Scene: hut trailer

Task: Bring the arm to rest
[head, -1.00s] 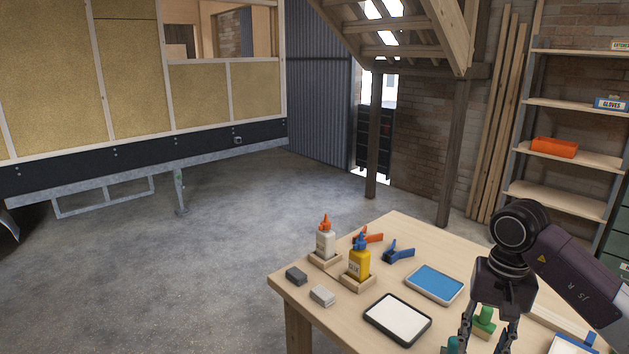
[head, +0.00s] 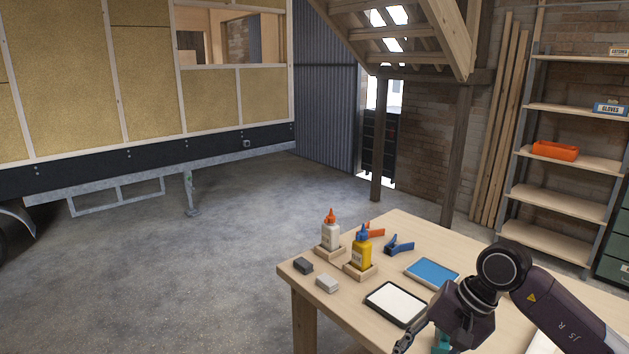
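My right arm comes in from the right over the wooden table (head: 385,235). Its gripper (head: 405,345) hangs at the bottom edge of the head view, partly cut off. One finger shows, so I cannot tell whether it is open or shut. A teal thing (head: 442,342) shows just behind the gripper. My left gripper is not in view.
On the table are a white bottle (head: 331,235) and a yellow bottle (head: 361,252) in wooden holders, blue clamp (head: 399,247), orange clamp (head: 372,233), dark block (head: 303,266), grey block (head: 327,284), white-topped tray (head: 395,303) and blue tray (head: 432,273).

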